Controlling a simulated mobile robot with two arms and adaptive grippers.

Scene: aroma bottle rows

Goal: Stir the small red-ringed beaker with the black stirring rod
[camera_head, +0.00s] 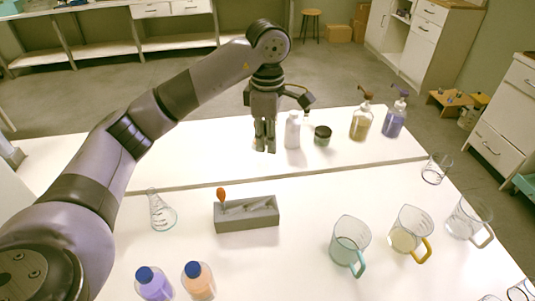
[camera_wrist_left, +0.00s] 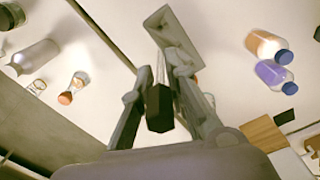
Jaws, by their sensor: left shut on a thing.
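My left gripper (camera_head: 265,150) points down over the back table, just left of the white bottle (camera_head: 292,130). In the left wrist view its fingers (camera_wrist_left: 160,95) are shut on a dark block-like piece (camera_wrist_left: 158,108), which looks like the black stirring rod seen nearly end-on; its lower part is hard to make out. I cannot pick out the red-ringed beaker in the head view. In the left wrist view a small glass vessel (camera_wrist_left: 37,87) and another with an orange-red part (camera_wrist_left: 66,97) stand near the white bottle; I cannot tell which is the red-ringed beaker. My right gripper is out of view.
A conical flask (camera_head: 161,212), purple bottle (camera_head: 153,284) and orange bottle (camera_head: 198,281) are nearby. A teal-handled pitcher (camera_head: 348,241) and yellow-handled pitcher (camera_head: 408,231) stand right.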

